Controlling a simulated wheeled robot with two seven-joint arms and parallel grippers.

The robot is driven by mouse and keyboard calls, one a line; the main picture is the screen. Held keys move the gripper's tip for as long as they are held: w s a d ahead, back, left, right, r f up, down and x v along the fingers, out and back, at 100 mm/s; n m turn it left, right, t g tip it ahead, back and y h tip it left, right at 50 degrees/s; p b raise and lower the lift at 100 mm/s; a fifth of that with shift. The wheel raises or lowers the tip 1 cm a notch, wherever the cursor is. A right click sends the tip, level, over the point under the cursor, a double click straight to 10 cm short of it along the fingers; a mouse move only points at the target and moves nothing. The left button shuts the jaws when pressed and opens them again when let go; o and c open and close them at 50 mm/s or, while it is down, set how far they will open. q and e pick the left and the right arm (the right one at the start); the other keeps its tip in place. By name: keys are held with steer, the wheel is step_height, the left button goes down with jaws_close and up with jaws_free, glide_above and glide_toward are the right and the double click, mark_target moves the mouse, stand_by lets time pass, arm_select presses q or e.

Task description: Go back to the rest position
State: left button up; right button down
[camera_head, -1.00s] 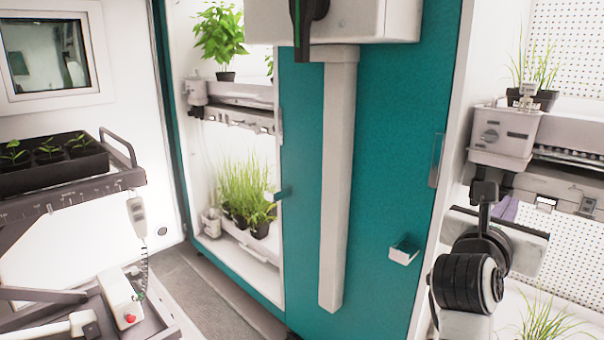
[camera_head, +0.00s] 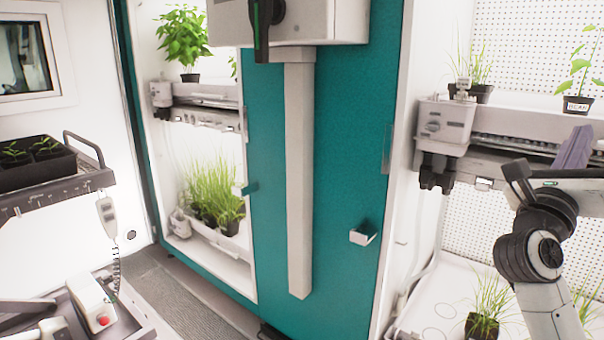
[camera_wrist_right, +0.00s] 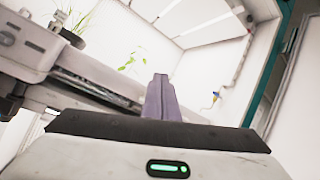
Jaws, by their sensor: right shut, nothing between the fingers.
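My right gripper (camera_head: 579,134) shows at the right edge of the head view, its purple-grey fingers pointing up in front of the right chamber's shelf. Its fingers also stand together, shut and empty, in the right wrist view (camera_wrist_right: 161,84). The right forearm is bent, with dark joints below the gripper. The gripper overlaps the shelf front in the picture; I cannot tell how close it is. My left gripper is not in view.
Above the shelf (camera_head: 510,147) stand a grass pot (camera_head: 479,94) and a labelled seedling pot (camera_head: 577,105). Another grass pot (camera_head: 482,328) is below, near my forearm. A teal door (camera_head: 345,150) stands centrally. A cart with a seedling tray (camera_head: 40,178) is left.

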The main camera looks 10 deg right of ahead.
step_height(320, 180, up, 4)
steer(key=s+d+h, duration=0.1)
steer(key=s+d, duration=0.1)
steer(key=w+a+f+n+t+y, duration=0.2)
steer(key=a+f+n+t+y, duration=0.35)
steer(key=n, duration=0.55)
steer(key=w+a+f+n+t+y, duration=0.2)
steer(key=a+n+t+y, duration=0.5)
steer(key=n, duration=0.4)
steer(key=a+f+n+g+y, duration=0.2)
steer(key=a+f+n+y, duration=0.45)
steer(key=f+n, duration=0.3)
steer(key=a+f+n+g+y, duration=0.2)
steer(key=a+f+n+y, duration=0.5)
steer(key=f, duration=0.4)
steer(key=s+a+f+n+g, duration=0.1)
steer(key=s+f+n+g, duration=0.35)
steer(key=f, duration=0.75)
steer(key=s+a+f+n+g, duration=0.1)
steer(key=s+f+n+g, duration=0.3)
steer(key=f, duration=0.7)
steer(key=s+d+f+n+g+h, duration=0.2)
steer(key=s+f+n+g+h, duration=0.15)
steer(key=s+f, duration=1.15)
steer(key=a+r+m+y+p, duration=0.1)
steer(key=a+m, duration=0.4)
steer(key=a, duration=0.5)
steer(key=shift+w+a+r, duration=0.2)
steer(key=shift+w+r, duration=0.25)
steer(key=shift+r, duration=0.15)
